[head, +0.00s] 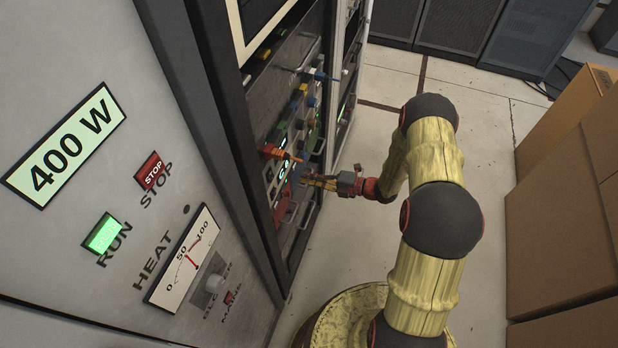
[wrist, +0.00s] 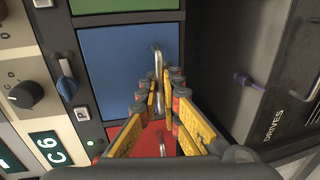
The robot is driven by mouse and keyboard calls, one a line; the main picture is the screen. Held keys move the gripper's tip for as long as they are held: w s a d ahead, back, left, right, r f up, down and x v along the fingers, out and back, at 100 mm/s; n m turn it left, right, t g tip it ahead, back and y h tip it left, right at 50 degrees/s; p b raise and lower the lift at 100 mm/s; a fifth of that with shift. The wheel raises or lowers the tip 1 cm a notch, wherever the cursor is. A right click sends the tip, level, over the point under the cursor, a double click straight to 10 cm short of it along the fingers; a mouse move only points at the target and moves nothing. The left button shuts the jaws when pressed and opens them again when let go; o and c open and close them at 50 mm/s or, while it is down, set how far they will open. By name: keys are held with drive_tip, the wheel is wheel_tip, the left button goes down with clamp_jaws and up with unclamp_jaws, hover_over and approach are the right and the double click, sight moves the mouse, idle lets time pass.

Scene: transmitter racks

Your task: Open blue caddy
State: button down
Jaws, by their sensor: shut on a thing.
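The blue caddy (wrist: 112,60) fills the upper middle of the wrist view, with a silver bar handle (wrist: 157,58) upright at its right side. Its front looks flush with the rack frame. My gripper (wrist: 162,82) is shut on this handle, with yellow and red fingers on either side of it. The fingers hide the handle's lower part. In the head view my gripper (head: 314,181) reaches into the rack front from the right; the blue caddy is hard to make out there.
A green caddy (wrist: 120,5) is above the blue one and a red caddy (wrist: 138,138) with its own handle is below. Knobs (wrist: 24,94) and a switch (wrist: 66,84) are at left. Cardboard boxes (head: 565,215) stand at right; free floor (head: 345,235) lies between.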

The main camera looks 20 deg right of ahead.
idle(0.4)
drive_tip(key=f+p+v, duration=0.2)
drive_tip(key=p+v, duration=0.1)
drive_tip(key=v, duration=1)
drive_tip(key=shift+s+d+f, duration=0.25)
drive_tip(key=shift+s+f, duration=0.05)
drive_tip(key=c, duration=2)
unclamp_jaws()
drive_tip(key=shift+c, duration=0.2)
drive_tip(key=v, duration=1.2)
